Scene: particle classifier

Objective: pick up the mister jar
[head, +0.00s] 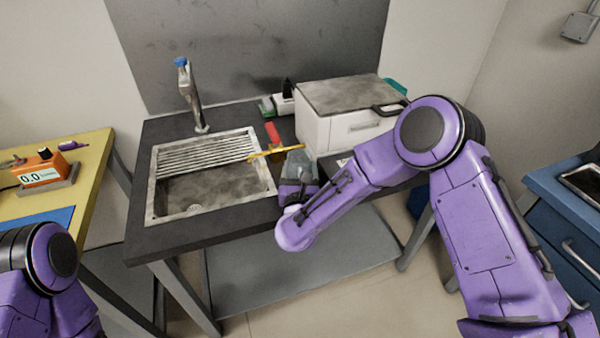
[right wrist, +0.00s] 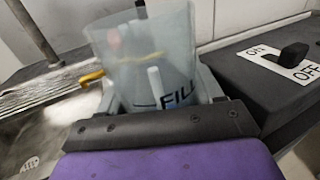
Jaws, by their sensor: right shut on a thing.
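The mister jar (right wrist: 145,45) is a clear, bluish see-through container with a dark line and the word FILL on its side. In the right wrist view it stands between the fingers of my right gripper (right wrist: 158,92), which is shut on it. In the head view my right gripper (head: 298,166) is at the right of the sink, over the dark counter, and the arm largely hides the jar. I cannot tell whether the jar touches the counter. My left arm shows at the lower left of the head view, but its gripper is out of view.
A sink (head: 163,213) with a rack and faucet (head: 192,95) is left of the gripper. A red-and-yellow object (head: 272,135) is just behind it. A white box (head: 345,128) stands at the back right. An ON/OFF switch (right wrist: 292,56) is right of the jar.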

